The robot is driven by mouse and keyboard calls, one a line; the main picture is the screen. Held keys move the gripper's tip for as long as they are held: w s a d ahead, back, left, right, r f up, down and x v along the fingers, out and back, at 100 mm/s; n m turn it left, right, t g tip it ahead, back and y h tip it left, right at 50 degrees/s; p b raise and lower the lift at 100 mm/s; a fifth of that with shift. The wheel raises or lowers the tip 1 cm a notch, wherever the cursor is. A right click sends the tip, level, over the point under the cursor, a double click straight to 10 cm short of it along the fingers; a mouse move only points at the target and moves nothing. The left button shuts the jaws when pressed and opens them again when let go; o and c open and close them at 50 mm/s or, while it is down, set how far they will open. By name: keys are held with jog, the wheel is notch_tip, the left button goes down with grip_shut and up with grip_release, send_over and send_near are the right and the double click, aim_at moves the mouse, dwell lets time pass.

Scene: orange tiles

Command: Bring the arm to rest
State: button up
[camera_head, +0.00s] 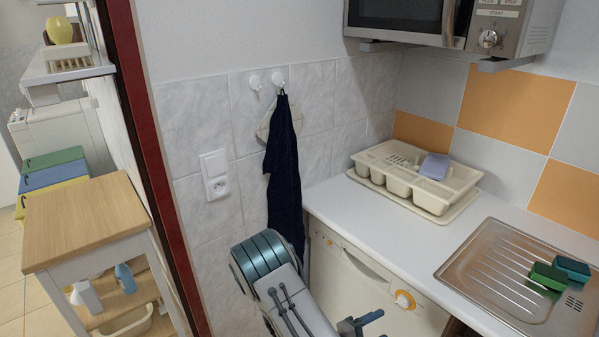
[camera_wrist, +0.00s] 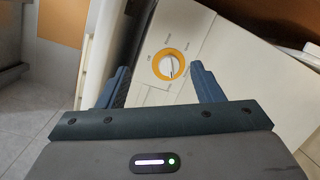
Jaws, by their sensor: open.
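My gripper (camera_wrist: 158,85) is open and empty in the wrist view, its two dark blue fingers apart. Between and beyond the fingers is the white front of an appliance with an orange-ringed dial (camera_wrist: 169,65). In the head view my arm comes up at the bottom middle, in front of the same appliance (camera_head: 345,285). Part of my gripper (camera_head: 372,318) shows at the bottom edge, left of and below the dial. The rest of it is cut off by the frame. I cannot tell the exact gap to the appliance front.
A white counter (camera_head: 395,232) carries a cream dish rack (camera_head: 455,190) and a steel sink (camera_head: 490,270) with green sponges (camera_head: 548,275). A dark towel (camera_head: 284,170) hangs on the tiled wall behind my arm. A wooden-topped cart (camera_head: 85,220) stands at the left, past a dark red door frame (camera_head: 150,150).

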jog(key=s+d+r+m+g+y, duration=0.1)
jog(key=s+r+m+g+y, duration=0.3)
jog(key=r, duration=0.3)
jog(key=s+d+r+m+g+y, duration=0.1)
jog(key=s+r+m+g+y, duration=0.1)
jog(key=s+r+m+g, duration=0.45)
jog(key=s+a+r+t+y, duration=0.2)
jog(key=s+a+r+y, duration=0.1)
jog(key=r, duration=0.4)
jog(key=s+a+r+t+y, duration=0.2)
jog(key=a+r+t+y, duration=0.1)
jog(key=a+r+y, duration=0.2)
jog(key=shift+s+r+t+y, duration=0.4)
jog(key=shift+r+y, duration=0.6)
jog(key=shift+r, duration=0.3)
